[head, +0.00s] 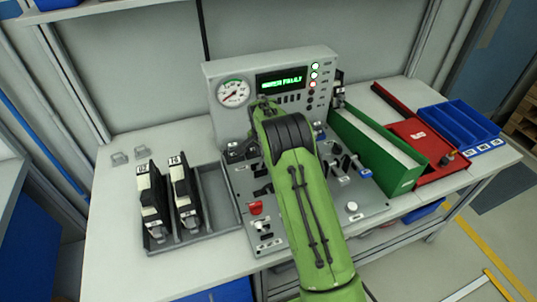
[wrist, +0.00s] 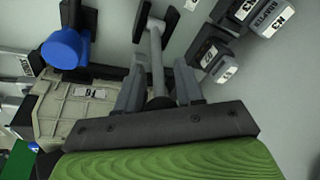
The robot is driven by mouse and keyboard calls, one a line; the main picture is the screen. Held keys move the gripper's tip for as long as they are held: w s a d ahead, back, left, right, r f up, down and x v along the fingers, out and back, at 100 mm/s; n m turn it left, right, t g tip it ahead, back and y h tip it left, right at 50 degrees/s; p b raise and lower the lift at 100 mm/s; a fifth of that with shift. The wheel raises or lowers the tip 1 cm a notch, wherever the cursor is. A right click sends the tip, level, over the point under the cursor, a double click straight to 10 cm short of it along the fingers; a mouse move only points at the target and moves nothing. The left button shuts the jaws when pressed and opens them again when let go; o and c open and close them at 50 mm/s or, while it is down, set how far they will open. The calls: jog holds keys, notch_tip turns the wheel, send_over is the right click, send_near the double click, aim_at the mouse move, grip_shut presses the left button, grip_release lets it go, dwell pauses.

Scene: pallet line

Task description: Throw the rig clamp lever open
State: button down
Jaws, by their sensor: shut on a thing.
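My gripper (wrist: 158,88) shows in the wrist view with its two grey fingers on either side of a grey metal lever (wrist: 156,48), and is shut on it. The lever looks like the rig clamp lever; its bar runs from between the fingers up to a dark bracket at the top of the view. A dark round end of it shows close to the palm. In the head view my green arm covers the middle of the test rig (head: 240,185) and hides the gripper and the lever. A beige block (wrist: 85,105) with a blue knob (wrist: 64,48) lies left of the fingers.
The rig's upright panel (head: 270,62) has a gauge and a lit green display. Black units stand in a grey tray (head: 222,200) at left. A green box (head: 385,150), a red tray (head: 425,140) and a blue bin (head: 460,125) stand at right. The table's front left is clear.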

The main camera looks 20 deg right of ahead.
jog(key=a+h+b, duration=0.1)
jog(key=a+h, duration=0.2)
jog(key=h, duration=0.1)
jog(key=shift+a+r+n, duration=0.1)
jog(key=shift+a+n, duration=0.05)
jog(key=shift+n, duration=0.15)
jog(key=shift+a+f+h, duration=0.15)
jog(key=shift+a+h, duration=0.4)
jog(key=shift+h, duration=0.45)
jog(key=shift+a+f+h, duration=0.1)
jog(key=shift+a+h, duration=0.45)
jog(key=shift+h, duration=0.45)
jog(key=shift+f+b, duration=0.1)
jog(key=shift+b, duration=0.2)
jog(key=c, duration=0.9)
grip_release()
jog(key=shift+o, duration=0.2)
notch_tip(320, 180, up, 10)
jog(key=p, duration=0.1)
